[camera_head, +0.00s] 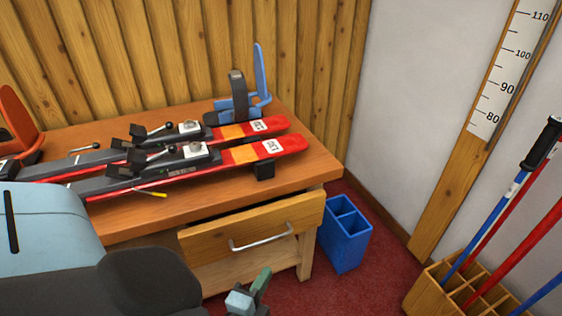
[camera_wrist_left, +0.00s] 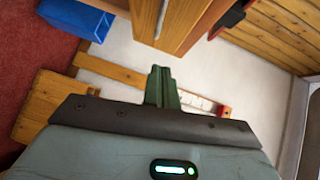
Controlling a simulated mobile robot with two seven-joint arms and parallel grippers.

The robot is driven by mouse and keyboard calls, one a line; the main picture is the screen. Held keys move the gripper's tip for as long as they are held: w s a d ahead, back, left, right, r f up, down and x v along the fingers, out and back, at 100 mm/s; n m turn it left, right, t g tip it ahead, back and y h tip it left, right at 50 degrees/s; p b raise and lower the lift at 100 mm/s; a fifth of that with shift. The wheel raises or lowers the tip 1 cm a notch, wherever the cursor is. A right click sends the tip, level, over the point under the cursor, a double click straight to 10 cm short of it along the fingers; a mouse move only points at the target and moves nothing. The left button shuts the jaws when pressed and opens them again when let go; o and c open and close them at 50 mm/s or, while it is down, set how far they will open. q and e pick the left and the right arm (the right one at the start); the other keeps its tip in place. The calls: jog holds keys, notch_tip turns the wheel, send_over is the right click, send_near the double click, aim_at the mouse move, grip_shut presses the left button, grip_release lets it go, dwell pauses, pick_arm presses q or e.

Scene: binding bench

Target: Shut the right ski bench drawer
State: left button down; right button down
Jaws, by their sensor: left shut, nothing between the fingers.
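The right bench drawer (camera_head: 285,218) has a wooden front with a metal bar handle (camera_head: 261,238). It stands pulled out from under the ski bench top (camera_head: 312,168). My left gripper (camera_head: 262,281) is low in the head view, in front of and below the drawer front, apart from the handle. Its green fingers are together and empty; they also show in the left wrist view (camera_wrist_left: 161,80). Wooden parts of the bench rise at the top of that view, ahead of the fingers. My left arm hides the bench's lower left. My right gripper is not in view.
Two red skis (camera_head: 268,150) lie clamped on the bench top. A blue bin (camera_head: 344,236) stands on the red carpet to the right of the bench. A wooden pole rack (camera_head: 431,289) with poles stands at lower right. Open carpet lies between bin and rack.

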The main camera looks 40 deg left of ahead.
pick_arm(q)
notch_tip(320, 180, up, 3)
jog(key=w+m+t, duration=0.1)
jog(key=w, duration=0.1)
jog(key=p, duration=0.3)
send_near(286, 209)
jog(key=w, duration=0.5)
jog(key=shift+w+a+f+y, duration=0.1)
jog(key=shift+a+y, duration=0.1)
jog(key=shift+a, duration=0.3)
jog(key=shift+w+a+f+y, duration=0.1)
jog(key=shift+a+y, duration=0.1)
jog(key=shift+a, duration=0.25)
